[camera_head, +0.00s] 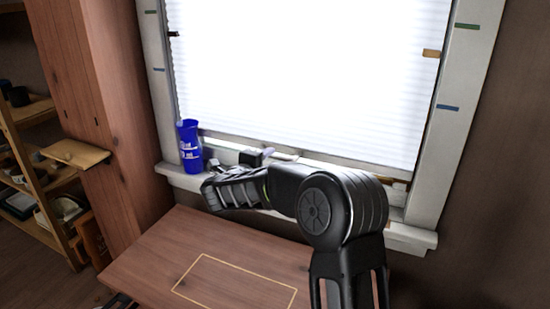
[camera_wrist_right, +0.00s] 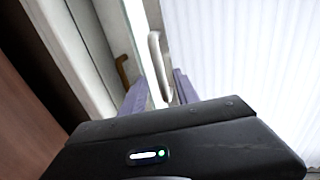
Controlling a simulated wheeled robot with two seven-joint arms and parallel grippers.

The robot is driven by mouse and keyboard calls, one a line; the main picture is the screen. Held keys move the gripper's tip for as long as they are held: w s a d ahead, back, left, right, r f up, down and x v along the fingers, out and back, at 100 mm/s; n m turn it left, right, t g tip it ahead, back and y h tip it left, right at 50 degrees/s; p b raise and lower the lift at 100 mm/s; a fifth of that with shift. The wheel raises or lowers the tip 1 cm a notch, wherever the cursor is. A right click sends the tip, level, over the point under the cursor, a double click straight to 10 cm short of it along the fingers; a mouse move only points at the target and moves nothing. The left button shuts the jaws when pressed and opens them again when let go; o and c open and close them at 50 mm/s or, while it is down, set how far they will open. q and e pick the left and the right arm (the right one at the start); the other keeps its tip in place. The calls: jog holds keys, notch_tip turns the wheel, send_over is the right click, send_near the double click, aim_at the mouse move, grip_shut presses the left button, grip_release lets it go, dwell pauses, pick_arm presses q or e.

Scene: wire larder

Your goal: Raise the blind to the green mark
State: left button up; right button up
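The white pleated blind (camera_head: 300,75) hangs down over nearly the whole window, its lower edge just above the sill. A green mark (camera_head: 467,27) is high on the right window frame, and another green mark (camera_head: 150,12) is on the left frame. My right arm reaches across in front of the sill. In the wrist view my right gripper (camera_wrist_right: 160,78) has its two fingers apart, on either side of a pale looped handle (camera_wrist_right: 154,50) by the blind's lower edge. I see a gap beside the handle. Only a small dark part, perhaps my left gripper (camera_head: 120,301), shows at the bottom edge.
Blue marks (camera_head: 447,107) sit lower on both frame sides, and an orange-brown tab (camera_head: 431,53) is at the right. Stacked blue cups (camera_head: 190,146) stand on the sill's left end. A wooden table (camera_head: 170,250) with an outlined rectangle lies below. Shelves stand at far left.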

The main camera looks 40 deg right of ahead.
aim_at(274, 157)
jog(key=x, duration=0.5)
jog(key=shift+w+d+b, duration=0.2)
jog(key=shift+d+b, duration=0.05)
jog(key=shift+b, duration=0.1)
jog(key=shift+c, duration=0.6)
grip_shut()
dwell(0.5)
